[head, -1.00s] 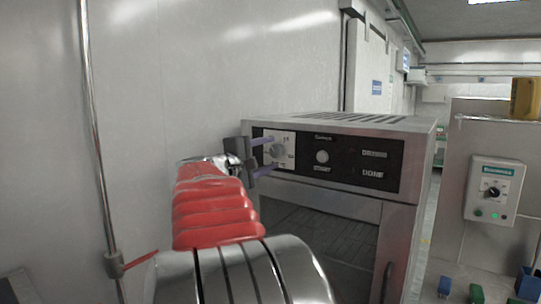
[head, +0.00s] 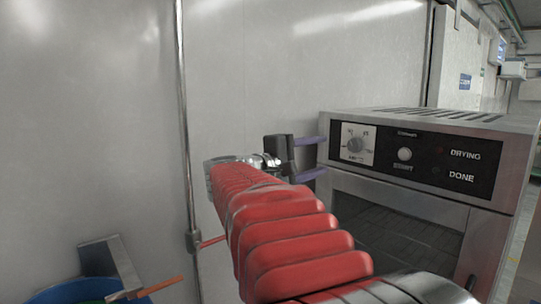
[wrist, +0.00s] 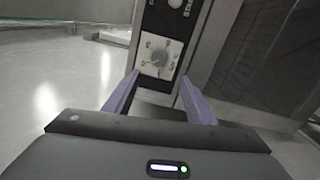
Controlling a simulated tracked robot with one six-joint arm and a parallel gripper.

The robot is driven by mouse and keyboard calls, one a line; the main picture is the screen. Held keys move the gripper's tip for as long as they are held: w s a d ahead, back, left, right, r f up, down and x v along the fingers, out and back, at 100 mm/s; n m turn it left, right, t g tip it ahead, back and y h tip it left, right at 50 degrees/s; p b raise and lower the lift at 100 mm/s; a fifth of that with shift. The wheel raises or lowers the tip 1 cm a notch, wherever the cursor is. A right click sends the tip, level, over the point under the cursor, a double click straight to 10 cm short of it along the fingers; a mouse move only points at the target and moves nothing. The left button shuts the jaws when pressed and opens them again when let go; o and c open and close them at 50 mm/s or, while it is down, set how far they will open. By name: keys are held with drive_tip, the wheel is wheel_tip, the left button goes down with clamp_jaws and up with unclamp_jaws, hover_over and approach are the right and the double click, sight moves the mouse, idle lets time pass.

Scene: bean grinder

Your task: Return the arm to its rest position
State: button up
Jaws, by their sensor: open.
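My gripper (head: 322,158) is open, with two purple fingers spread apart and nothing between them. It is at the left of the drying oven (head: 430,190) and a short way off its control panel (head: 412,158). The round dial (head: 355,145) on its white plate is just right of my fingertips in the head view. In the wrist view the dial (wrist: 158,58) shows ahead between the two fingers (wrist: 155,95), apart from them. My red-sleeved arm reaches in from the lower right of the head view.
A metal pole (head: 185,120) stands left of my arm, with a red lever (head: 212,242) on it. A blue bin (head: 85,292) is at the lower left. A white wall (head: 270,70) is behind. The oven's side blocks the right.

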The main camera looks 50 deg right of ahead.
idle(0.5)
wheel_tip(320, 180, down, 11)
drive_tip(key=a+t+y, duration=0.1)
drive_tip(key=a+y, duration=0.1)
drive_tip(key=y, duration=0.2)
drive_tip(key=a+f+m+t+y, duration=0.1)
drive_tip(key=a+f+t+y, duration=0.3)
drive_tip(key=a+f, duration=0.9)
drive_tip(key=a+f+t+y, duration=0.1)
drive_tip(key=a+f+y, duration=0.1)
drive_tip(key=a, duration=0.8)
drive_tip(key=s+a+f+n+t+y, duration=0.1)
drive_tip(key=a+y, duration=0.3)
drive_tip(key=a, duration=0.6)
drive_tip(key=s+a+f+t+y, duration=0.1)
drive_tip(key=a+f+y, duration=0.2)
drive_tip(key=a, duration=0.7)
drive_tip(key=shift+s+a+f+y, duration=0.15)
drive_tip(key=shift+a+f+y, duration=0.2)
drive_tip(key=shift+f+y, duration=0.1)
drive_tip(key=shift+c, duration=0.6)
